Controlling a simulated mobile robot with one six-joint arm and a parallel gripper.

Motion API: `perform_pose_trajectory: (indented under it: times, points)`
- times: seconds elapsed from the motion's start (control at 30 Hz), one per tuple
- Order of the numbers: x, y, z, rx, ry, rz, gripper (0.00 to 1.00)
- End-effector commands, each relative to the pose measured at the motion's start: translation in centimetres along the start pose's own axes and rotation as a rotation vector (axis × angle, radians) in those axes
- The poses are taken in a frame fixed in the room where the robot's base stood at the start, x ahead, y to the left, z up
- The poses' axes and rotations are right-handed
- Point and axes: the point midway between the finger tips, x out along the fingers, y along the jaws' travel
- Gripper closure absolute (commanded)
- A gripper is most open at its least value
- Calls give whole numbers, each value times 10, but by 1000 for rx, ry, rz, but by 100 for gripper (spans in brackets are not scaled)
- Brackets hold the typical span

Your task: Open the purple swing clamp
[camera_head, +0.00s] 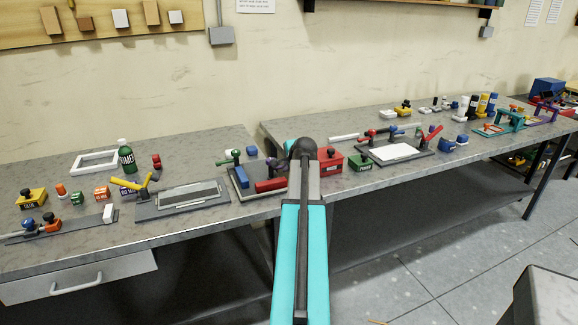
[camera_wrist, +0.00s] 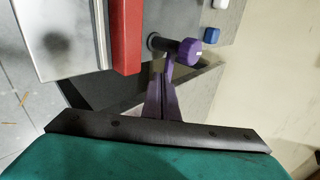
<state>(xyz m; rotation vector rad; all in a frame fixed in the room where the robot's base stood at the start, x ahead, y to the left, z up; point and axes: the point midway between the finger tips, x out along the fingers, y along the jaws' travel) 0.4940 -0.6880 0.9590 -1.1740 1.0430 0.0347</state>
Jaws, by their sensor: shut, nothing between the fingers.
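The purple swing clamp shows in the wrist view, with a round purple knob (camera_wrist: 187,52) and a dark round end beside it. A purple tapering part (camera_wrist: 162,95) runs from near the knob down to the dark bar of my gripper (camera_wrist: 158,127). My gripper is shut with nothing held; its fingertips are hard to tell apart from the purple part, so I cannot tell whether they touch. A red bar (camera_wrist: 126,35) lies left of the knob.
A red box (camera_head: 330,161) stands close on the right. A blue block (camera_wrist: 212,35) lies beyond the knob. The wall (camera_head: 200,95) backs the bench.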

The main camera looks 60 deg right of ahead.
Motion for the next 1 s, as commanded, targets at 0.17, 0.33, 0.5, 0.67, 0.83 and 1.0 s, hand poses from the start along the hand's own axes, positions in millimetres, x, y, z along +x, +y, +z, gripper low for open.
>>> perform_pose_trajectory:
  times: [0.17, 0.33, 0.5, 0.67, 0.83, 1.0]
  points:
    - [3, 0, 0, 0, 0, -1, 100]
    - [3, 0, 0, 0, 1, -1, 100]
    - [5, -2, -1, 0, 1, -1, 100]
    - [11, -8, -4, 0, 1, -1, 100]
    - [13, -11, -5, 1, 3, -5, 100]
    - [14, -11, -5, 2, 3, -6, 100]
